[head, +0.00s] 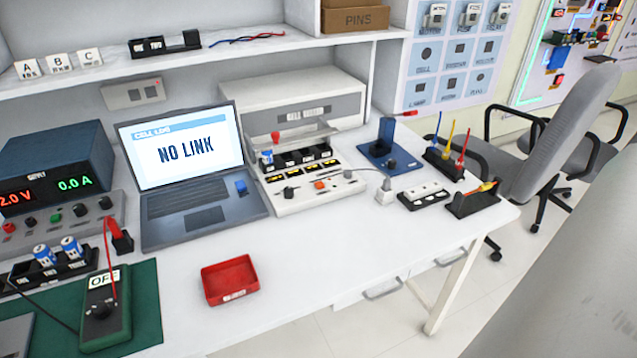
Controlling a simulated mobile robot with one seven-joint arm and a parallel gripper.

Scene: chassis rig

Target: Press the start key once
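A light grey test rig (340,189) stands behind the middle of the white table, right of the laptop. On its front panel are an orange-red button (320,185), a black knob (289,191) and other small controls. Their lettering is too small to read, so I cannot tell for sure which is the start key. A row of black slots (298,158) sits behind the panel, with a blue-and-white cell (267,158) at its left end. A clear raised cover and a red-knobbed lever (275,137) are above. My gripper is not in view.
An open laptop (195,160) reads "NO LINK". A red tray (229,279) lies in front. A power supply (52,165) and a meter marked "OFF" (105,310) are left.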

